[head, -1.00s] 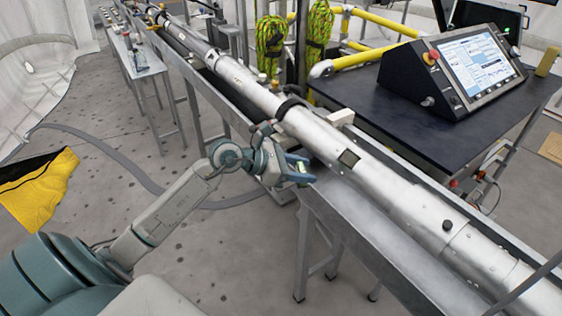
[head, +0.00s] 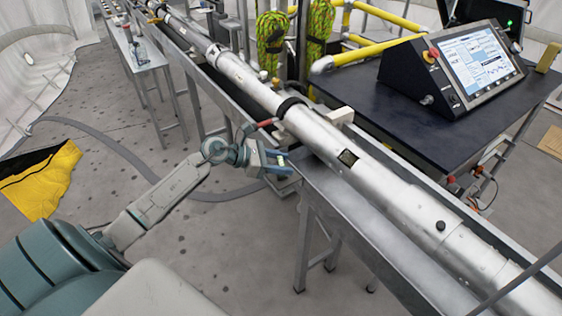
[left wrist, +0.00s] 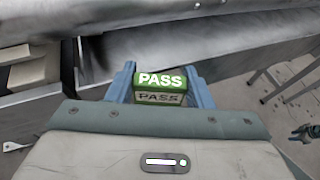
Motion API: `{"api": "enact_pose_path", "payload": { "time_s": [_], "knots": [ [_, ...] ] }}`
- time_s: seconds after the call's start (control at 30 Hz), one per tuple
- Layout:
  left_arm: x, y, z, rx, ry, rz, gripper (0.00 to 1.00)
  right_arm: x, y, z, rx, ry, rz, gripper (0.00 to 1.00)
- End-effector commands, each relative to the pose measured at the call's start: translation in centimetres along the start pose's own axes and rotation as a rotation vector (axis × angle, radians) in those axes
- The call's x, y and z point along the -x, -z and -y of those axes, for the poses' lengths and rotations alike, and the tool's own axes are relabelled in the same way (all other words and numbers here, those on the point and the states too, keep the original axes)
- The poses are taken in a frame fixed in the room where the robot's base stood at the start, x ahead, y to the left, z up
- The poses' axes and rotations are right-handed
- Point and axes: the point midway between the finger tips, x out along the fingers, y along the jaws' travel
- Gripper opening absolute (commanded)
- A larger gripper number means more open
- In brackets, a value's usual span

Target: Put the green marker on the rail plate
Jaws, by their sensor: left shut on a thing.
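The green marker (left wrist: 161,80) with the word PASS sits between the blue fingers of my left gripper (left wrist: 160,86) in the left wrist view. In the head view my left gripper (head: 283,163) is shut on the marker, beside the near side of the metal bench and the long silver tube (head: 345,158). The marker looks small and pale there. A flat grey metal surface (head: 345,205) lies along the near side of the tube; I cannot tell for certain whether it is the rail plate. My right gripper is not in view.
A dark table (head: 400,125) with a control screen (head: 472,57) stands behind the tube. A narrow side bench (head: 148,57) stands at the far left. A yellow and black cloth (head: 42,180) lies on the floor. Open floor lies left of the bench.

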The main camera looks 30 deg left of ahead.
Motion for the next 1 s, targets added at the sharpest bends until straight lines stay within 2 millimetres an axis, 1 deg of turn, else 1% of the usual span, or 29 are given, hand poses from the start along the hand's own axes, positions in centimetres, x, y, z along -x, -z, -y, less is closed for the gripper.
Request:
{"api": "enact_pose_path", "payload": {
  "time_s": [0.1, 0.13, 0.23, 0.5, 0.6, 0.67, 0.77, 1.0],
  "knots": [
    [-0.1, 0.3, 0.0, 0.0, 0.0, 0.0, 0.25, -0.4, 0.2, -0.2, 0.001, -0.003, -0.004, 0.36],
    [-0.1, 0.3, 0.0, 0.0, 0.0, 0.0, 0.49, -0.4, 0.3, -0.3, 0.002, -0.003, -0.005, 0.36],
    [-0.1, 0.2, 0.0, 0.0, 0.0, 0.0, 0.68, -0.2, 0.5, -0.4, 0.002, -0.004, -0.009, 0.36],
    [-0.1, 0.1, 0.0, 0.0, 0.0, 0.0, 0.68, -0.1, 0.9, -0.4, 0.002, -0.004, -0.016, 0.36],
    [0.1, -0.2, 0.0, 0.0, 0.0, 0.0, 0.68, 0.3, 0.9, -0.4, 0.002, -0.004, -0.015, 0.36],
    [0.3, 0.1, 0.0, -0.001, 0.0, -0.002, 0.68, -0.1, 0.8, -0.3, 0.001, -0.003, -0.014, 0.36],
    [1.3, 0.3, 0.0, -0.003, 0.0, -0.004, 0.68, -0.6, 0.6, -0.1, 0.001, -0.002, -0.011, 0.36],
    [4.2, 0.3, 0.0, -0.003, 0.0, -0.006, 0.68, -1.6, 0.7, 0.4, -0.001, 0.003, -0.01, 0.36]
  ]
}}
